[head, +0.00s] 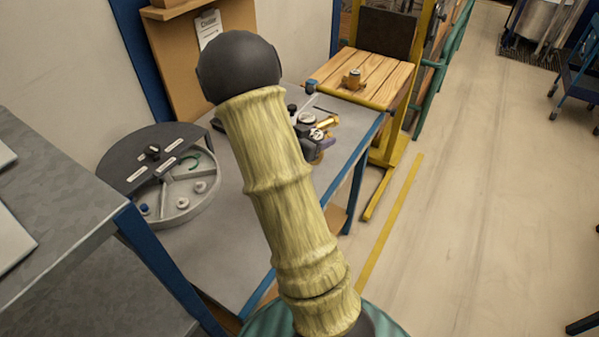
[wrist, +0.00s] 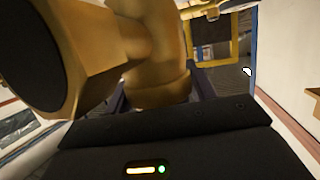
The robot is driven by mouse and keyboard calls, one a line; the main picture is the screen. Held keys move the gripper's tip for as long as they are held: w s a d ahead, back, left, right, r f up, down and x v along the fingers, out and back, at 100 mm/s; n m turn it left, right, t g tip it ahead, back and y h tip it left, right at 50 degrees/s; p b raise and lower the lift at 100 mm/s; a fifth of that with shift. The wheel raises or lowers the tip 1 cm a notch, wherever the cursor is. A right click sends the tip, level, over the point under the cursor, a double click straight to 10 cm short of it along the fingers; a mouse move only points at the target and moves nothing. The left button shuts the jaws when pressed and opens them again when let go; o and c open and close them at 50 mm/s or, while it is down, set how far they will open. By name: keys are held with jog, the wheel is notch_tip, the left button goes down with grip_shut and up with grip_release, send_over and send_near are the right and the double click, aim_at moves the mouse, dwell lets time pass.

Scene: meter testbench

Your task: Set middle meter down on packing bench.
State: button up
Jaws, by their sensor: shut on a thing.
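A brass meter (wrist: 158,50) fills the upper left of the wrist view, with a wide hexagonal end and a dark round face. My gripper (wrist: 162,98) is shut on its body; dark purple fingers show on both sides. In the head view my gripper (head: 317,150) is partly hidden behind my arm, above the grey blue-edged bench (head: 225,250). The brass of the held meter (head: 328,122) shows beside it. Another small brass fitting (head: 353,80) sits on a wooden slatted top (head: 372,72) in a yellow frame. I cannot tell which surface is the packing bench.
A round divided tray (head: 190,212) with a dark part-cover (head: 125,160) stands at the bench's left. A grey metal surface (head: 60,190) is at the near left. A clipboard (head: 208,28) hangs behind. Open floor (head: 460,200) lies to the right.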

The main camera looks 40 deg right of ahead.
aim_at(317, 162)
notch_tip(317, 162, down, 5)
jog(key=shift+w+d+f, duration=0.1)
jog(key=shift+w, duration=0.05)
jog(key=shift+f, duration=0.2)
jog(key=f, duration=0.3)
jog(key=shift+s+f, duration=0.2)
jog(key=shift+f, duration=0.35)
